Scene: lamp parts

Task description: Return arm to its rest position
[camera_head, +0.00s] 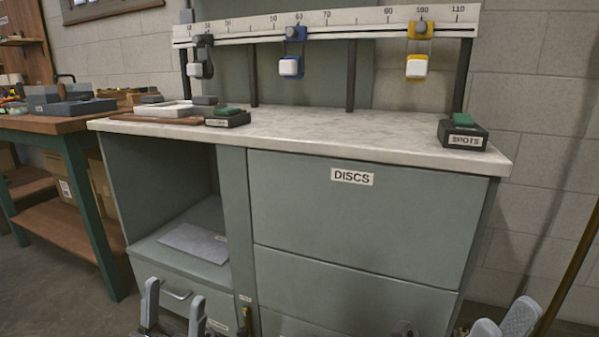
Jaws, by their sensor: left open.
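My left gripper (174,311) is low at the bottom edge of the view, in front of the grey-green cabinet. Its two grey fingers point up and stand apart with nothing between them. My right gripper (503,323) is at the bottom right corner, in front of the cabinet's right side. Its two pale fingers lie close to each other in the picture and are partly cut off by the edge, so its opening is unclear. No object shows in it.
The cabinet's marble top (310,128) carries a black box with a green top (228,117) and a box labelled SPOTS (463,134). A numbered rail (340,20) with hanging sliders stands behind. A workbench (62,122) is at left. A grey plate (194,243) lies in the open compartment.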

